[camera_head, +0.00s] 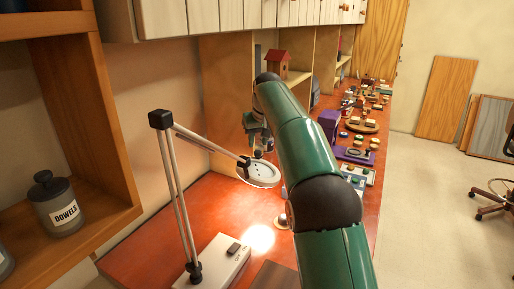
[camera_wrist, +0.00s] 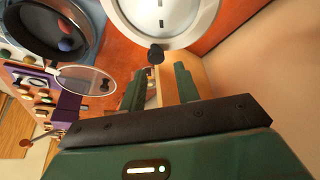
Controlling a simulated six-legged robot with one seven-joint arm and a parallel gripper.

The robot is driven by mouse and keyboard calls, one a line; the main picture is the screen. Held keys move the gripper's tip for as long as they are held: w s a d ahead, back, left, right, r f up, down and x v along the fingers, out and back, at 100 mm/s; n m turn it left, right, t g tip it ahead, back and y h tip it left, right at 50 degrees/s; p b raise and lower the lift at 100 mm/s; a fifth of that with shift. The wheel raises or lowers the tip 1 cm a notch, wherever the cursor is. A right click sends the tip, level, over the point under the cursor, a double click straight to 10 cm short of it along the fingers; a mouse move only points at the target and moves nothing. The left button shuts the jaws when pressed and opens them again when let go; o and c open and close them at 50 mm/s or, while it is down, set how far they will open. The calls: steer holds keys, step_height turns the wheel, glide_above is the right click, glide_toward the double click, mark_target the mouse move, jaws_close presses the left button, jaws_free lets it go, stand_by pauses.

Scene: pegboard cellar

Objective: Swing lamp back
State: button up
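The desk lamp's pale base (camera_head: 215,262) stands on the red-brown worktop, with upright rods rising to a black joint. Its arm (camera_head: 205,141) slopes down to the right to a round white lamp head (camera_head: 259,174), which hangs above the worktop over a bright patch of light. The head also shows at the top of the wrist view (camera_wrist: 172,12), with a small dark knob (camera_wrist: 156,54) at its rim. My gripper (camera_head: 258,146) is just above and beside the head. In the wrist view its green fingers (camera_wrist: 158,72) are apart, with the knob just beyond the tips; contact cannot be told.
A shelf with a dowels jar (camera_head: 59,204) stands at the left. Toy parts and a purple stand (camera_head: 354,156) cover the worktop (camera_head: 141,251) to the right and behind. A red birdhouse (camera_head: 278,62) is at the back. The floor at the right is mostly clear.

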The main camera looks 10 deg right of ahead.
steer(key=v, duration=0.9)
steer(key=s+d+r+m, duration=0.1)
steer(key=s+d, duration=0.1)
steer(key=s, duration=0.8)
steer(key=s+d+r, duration=0.1)
steer(key=s+d, duration=0.1)
steer(key=s, duration=0.8)
steer(key=shift+m+t+h, duration=0.5)
steer(key=shift+m+t, duration=0.1)
steer(key=shift+m, duration=0.1)
steer(key=s+f, duration=0.5)
steer(key=s, duration=0.3)
steer(key=s+f, duration=0.6)
steer(key=s, duration=0.2)
steer(key=s+d+f, duration=0.1)
steer(key=s+f, duration=0.4)
steer(key=s, duration=0.2)
steer(key=shift+s+d+f, duration=0.1)
steer(key=shift+s+f, duration=0.25)
steer(key=shift+s, duration=0.05)
